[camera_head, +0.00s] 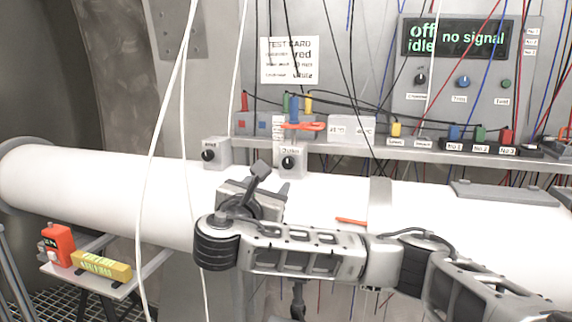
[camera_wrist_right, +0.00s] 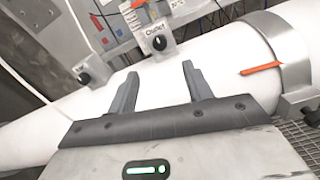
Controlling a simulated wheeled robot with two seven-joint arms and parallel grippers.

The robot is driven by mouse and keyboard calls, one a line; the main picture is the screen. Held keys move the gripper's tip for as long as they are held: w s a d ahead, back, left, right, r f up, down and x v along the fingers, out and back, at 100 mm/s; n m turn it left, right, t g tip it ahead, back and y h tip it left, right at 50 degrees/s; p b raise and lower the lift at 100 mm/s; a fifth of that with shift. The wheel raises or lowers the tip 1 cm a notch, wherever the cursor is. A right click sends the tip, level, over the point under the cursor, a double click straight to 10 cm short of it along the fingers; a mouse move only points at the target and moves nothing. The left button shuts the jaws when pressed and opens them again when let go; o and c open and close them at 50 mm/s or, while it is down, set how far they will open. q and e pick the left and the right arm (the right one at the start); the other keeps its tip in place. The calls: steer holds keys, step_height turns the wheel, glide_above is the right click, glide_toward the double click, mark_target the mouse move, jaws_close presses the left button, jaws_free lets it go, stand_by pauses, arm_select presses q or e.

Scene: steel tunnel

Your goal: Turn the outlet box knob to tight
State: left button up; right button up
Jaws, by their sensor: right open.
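The outlet box (camera_head: 292,174) is a small grey box on top of the white pipe (camera_head: 95,183), with a black round knob (camera_head: 288,162) on its front. In the right wrist view the outlet box (camera_wrist_right: 153,28) and its knob (camera_wrist_right: 159,43) show just beyond the fingertips. My right gripper (camera_head: 273,180) is open and empty, in front of the pipe and a little left of and below the knob. In the right wrist view its two fingers (camera_wrist_right: 160,72) point toward the box, apart from it. My left gripper is not in view.
A similar box with a black knob (camera_head: 208,155) stands to the left on the pipe. A shelf with coloured plugs (camera_head: 396,130) and hanging wires lies behind. White cables (camera_head: 146,190) hang at left. An orange-red pointer (camera_head: 351,221) sits by a metal band (camera_head: 380,196).

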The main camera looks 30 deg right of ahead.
mark_target(287, 164)
steer(key=p+x, duration=0.2)
steer(key=x, duration=1.1)
steer(key=shift+w, duration=0.1)
steer(key=c, duration=1)
